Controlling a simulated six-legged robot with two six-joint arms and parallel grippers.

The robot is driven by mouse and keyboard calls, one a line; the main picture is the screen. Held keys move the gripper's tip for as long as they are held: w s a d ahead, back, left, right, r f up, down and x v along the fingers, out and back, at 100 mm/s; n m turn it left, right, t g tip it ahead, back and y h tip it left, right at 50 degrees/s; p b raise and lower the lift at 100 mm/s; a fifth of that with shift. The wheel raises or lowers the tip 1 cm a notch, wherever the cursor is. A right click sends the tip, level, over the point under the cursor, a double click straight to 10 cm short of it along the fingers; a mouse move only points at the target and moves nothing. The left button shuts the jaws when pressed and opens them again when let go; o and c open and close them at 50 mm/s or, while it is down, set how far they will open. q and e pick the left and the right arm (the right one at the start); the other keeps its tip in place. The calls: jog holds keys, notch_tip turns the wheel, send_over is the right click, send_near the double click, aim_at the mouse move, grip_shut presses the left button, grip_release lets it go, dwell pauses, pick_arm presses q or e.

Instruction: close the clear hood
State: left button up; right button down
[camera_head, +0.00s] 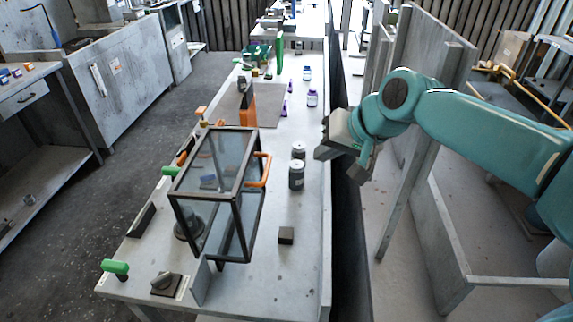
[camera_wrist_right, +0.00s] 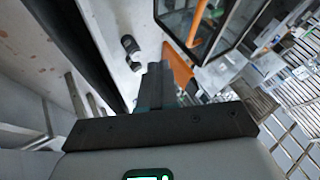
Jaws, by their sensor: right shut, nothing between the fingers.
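The clear hood (camera_head: 222,160) is a dark-framed box with see-through panels on the long bench. Its frame looks tilted, and I cannot tell whether its lower edge touches the bench. Its orange handle (camera_head: 262,170) is on the right side. The hood (camera_wrist_right: 232,35) and handle (camera_wrist_right: 197,22) also show at the top of the right wrist view. My right gripper (camera_head: 327,150) is right of the hood and handle, near the bench's right edge, apart from both. Its fingers are together and empty in the right wrist view (camera_wrist_right: 158,75). My left gripper is out of view.
Two grey jars (camera_head: 296,176) stand on the bench between the hood and my right gripper. A small dark block (camera_head: 286,235) lies nearer. An orange upright part (camera_head: 248,104) stands behind the hood. A dark panel (camera_head: 345,230) runs along the bench's right side.

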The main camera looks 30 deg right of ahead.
jog(key=w+a+f+p, duration=0.2)
jog(key=w+a+f, duration=0.3)
jog(key=w+f, duration=0.1)
jog(key=shift+w+a+f, duration=0.2)
jog(key=shift+w+f, duration=0.05)
jog(key=shift+w, duration=0.5)
jog(key=shift+w, duration=0.15)
